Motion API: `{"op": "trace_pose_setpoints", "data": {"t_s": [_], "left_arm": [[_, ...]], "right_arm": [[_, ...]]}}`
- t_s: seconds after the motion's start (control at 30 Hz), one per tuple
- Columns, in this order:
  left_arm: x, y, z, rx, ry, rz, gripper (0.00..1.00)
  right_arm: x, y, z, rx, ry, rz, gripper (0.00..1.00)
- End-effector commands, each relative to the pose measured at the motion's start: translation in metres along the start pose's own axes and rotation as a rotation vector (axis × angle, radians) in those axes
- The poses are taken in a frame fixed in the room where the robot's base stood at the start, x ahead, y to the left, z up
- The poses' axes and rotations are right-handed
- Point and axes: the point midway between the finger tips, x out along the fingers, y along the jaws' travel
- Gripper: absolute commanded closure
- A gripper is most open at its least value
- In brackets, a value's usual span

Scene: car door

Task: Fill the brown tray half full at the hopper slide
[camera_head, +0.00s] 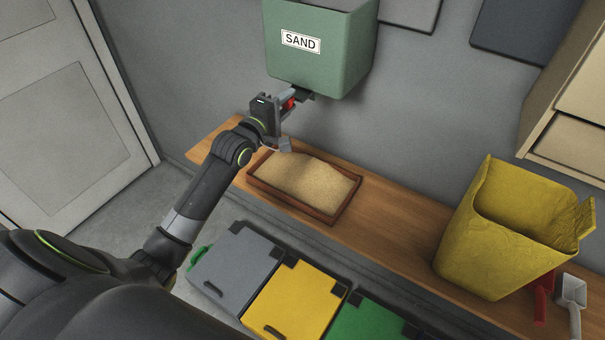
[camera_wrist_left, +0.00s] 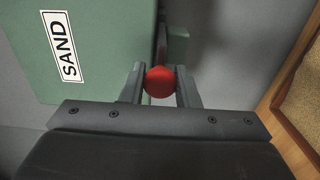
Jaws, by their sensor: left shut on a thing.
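The brown tray (camera_head: 335,213) sits on the wooden shelf under the hopper and holds a mound of sand (camera_head: 304,179). Part of the tray and its sand shows at the right edge of the left wrist view (camera_wrist_left: 290,130). The green hopper (camera_head: 318,52) carries a SAND label and hangs above the tray. My left gripper (camera_head: 288,105) is at the hopper's underside, shut on a red knob (camera_wrist_left: 160,82) of the slide. The slide plate (camera_head: 304,94) shows only partly under the hopper, so how far it stands out is unclear.
Grey, yellow (camera_head: 292,298) and green lidded boxes stand below the shelf's front. The shelf between tray and bin is clear.

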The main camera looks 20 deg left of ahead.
Motion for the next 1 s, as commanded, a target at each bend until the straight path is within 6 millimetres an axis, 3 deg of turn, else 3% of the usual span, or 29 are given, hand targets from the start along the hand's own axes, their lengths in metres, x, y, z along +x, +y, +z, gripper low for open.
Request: {"op": "trace_pose_setpoints", "data": {"t_s": [0.5, 1.0], "left_arm": [[-0.026, 0.0, 0.0, -0.001, 0.001, -0.005, 0.9], [-0.028, -0.001, 0.0, -0.001, 0.0, -0.003, 0.9]], "right_arm": [[-0.023, 0.002, -0.003, 0.0, 0.0, 0.0, 0.64], [-0.023, 0.002, -0.003, 0.0, 0.0, 0.0, 0.64]]}}
